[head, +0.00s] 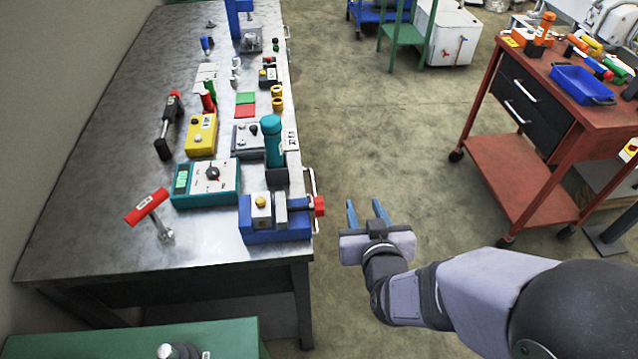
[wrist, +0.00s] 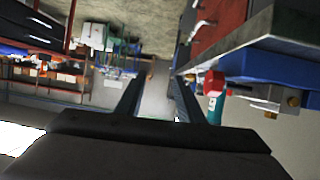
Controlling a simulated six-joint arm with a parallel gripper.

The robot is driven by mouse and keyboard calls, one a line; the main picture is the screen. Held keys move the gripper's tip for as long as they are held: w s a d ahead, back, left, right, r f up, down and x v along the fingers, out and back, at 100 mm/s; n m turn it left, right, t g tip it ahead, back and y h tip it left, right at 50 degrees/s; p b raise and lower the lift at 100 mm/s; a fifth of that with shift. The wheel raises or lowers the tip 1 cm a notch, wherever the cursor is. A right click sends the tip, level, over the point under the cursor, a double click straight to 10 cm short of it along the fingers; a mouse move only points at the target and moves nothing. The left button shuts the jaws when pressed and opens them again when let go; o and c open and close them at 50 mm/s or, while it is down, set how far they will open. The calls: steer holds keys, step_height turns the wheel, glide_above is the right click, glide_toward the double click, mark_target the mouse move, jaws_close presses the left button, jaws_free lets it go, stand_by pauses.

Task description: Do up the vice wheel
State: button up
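The blue vice (head: 275,236) sits at the near right corner of the workbench. Its red wheel (head: 319,206) faces right, past the bench edge. In the wrist view the vice (wrist: 270,66) is at the upper right, and the red wheel (wrist: 212,83) sticks out to its left.
The metal workbench (head: 100,190) carries a teal meter (head: 205,184), a teal cylinder (head: 272,142) behind the vice, and a red-handled tool (head: 147,207). A bench rail (head: 312,188) runs close to the wheel. A red cart (head: 518,180) stands right; the floor between is clear.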

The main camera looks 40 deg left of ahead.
mark_target(320, 211)
steer(key=s+a+r+n+t+y, duration=0.1)
steer(key=s+a+r+n+y, duration=0.1)
steer(key=s+a+r+y, duration=0.25)
steer(key=shift+m+t+h, duration=0.35)
steer(key=shift+m+t, duration=0.15)
steer(key=f+b, duration=0.1)
steer(key=s+a+f+b, duration=0.1)
steer(key=f, duration=0.1)
steer(key=a+f+b, duration=0.1)
steer(key=b, duration=0.1)
steer(key=shift+s+f, duration=0.25)
steer(key=shift+f, duration=0.15)
steer(key=shift+s+f+t+b, duration=0.15)
steer(key=shift+f+t+b, duration=0.1)
steer(key=shift+t+b, duration=0.1)
steer(key=shift+a, duration=0.1)
steer(key=p+x, duration=0.1)
steer(key=x, duration=0.6)
steer(key=shift+p, duration=0.4)
jaws_close()
